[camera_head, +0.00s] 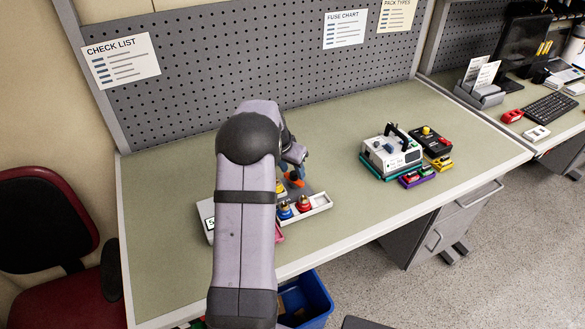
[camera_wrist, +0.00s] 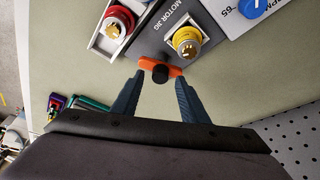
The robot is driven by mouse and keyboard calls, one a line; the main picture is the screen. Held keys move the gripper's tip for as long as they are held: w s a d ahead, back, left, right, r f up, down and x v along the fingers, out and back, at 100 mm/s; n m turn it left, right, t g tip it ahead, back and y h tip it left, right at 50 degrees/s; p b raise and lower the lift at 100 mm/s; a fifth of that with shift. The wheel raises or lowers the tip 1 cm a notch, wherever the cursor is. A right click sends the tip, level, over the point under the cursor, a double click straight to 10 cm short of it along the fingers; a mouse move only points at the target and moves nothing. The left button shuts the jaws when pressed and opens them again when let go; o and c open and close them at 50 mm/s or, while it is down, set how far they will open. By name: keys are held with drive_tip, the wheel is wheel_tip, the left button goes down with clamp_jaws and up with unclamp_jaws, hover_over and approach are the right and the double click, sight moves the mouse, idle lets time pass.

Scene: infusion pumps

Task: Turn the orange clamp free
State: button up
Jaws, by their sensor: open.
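The orange clamp (camera_wrist: 174,71) with a black knob at its middle sits at the edge of a dark grey plate marked MOTOR JIG (camera_wrist: 152,36) in the wrist view. A part with a yellow ring (camera_wrist: 187,42) stands on the plate beside the clamp. My gripper (camera_wrist: 157,82) is open, with its two blue fingers on either side of the clamp's knob. I cannot tell whether the fingers touch the clamp. In the head view the orange clamp (camera_head: 294,180) shows just right of my arm, which hides much of the jig.
A white tray (camera_head: 319,204) holds parts with red and blue rings. A grey-white device (camera_head: 391,155) on a green base stands to the right, near a black box (camera_head: 432,141) and coloured blocks (camera_head: 417,178). The bench between is clear. A pegboard (camera_head: 250,60) stands behind.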

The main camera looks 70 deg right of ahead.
drive_tip(key=shift+d+f, duration=0.2)
drive_tip(key=shift+f, duration=0.35)
clamp_jaws()
drive_tip(key=shift+w+f+m+b, duration=0.1)
drive_tip(key=shift+f+m+b, duration=0.15)
drive_tip(key=shift+m+b, duration=0.7)
drive_tip(key=shift+d+g+b, duration=0.1)
drive_tip(key=shift+g+b, duration=0.3)
drive_tip(key=shift+b, duration=0.45)
drive_tip(key=shift+r+m+g+y+b, duration=0.2)
drive_tip(key=shift+m+b, duration=0.1)
drive_tip(key=shift+m, duration=0.35)
drive_tip(key=shift+r+m+g+y+b, duration=0.1)
drive_tip(key=shift+m+g+b, duration=0.15)
drive_tip(key=shift+m, duration=0.35)
unclamp_jaws()
